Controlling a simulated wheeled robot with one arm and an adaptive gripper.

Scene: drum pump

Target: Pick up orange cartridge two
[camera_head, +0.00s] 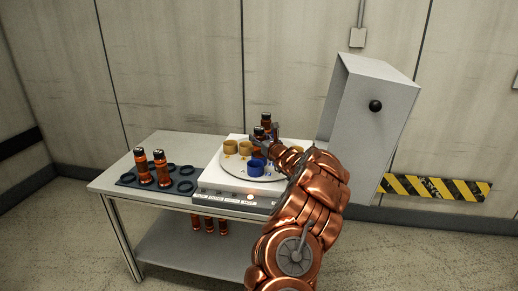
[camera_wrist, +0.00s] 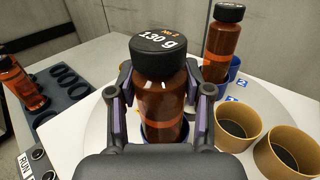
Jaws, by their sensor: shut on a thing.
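An amber-orange cartridge (camera_wrist: 160,112) with a black cap marked "130 g" stands upright between my fingers in the wrist view. My gripper (camera_wrist: 162,92) is shut on it, with one finger on each side. Its lower end is at a blue cup; I cannot tell whether it is seated or raised. A second, similar cartridge (camera_wrist: 221,50) stands in a blue cup behind it to the right, near a blue "2" label (camera_wrist: 236,84). In the head view, my gripper (camera_head: 274,142) is over the round plate (camera_head: 232,166).
Yellow cups (camera_wrist: 237,124) stand close to the right of my gripper. A dark rack (camera_head: 128,180) at the left holds two cartridges (camera_head: 161,168). A tall grey cabinet (camera_head: 375,110) stands at the right.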

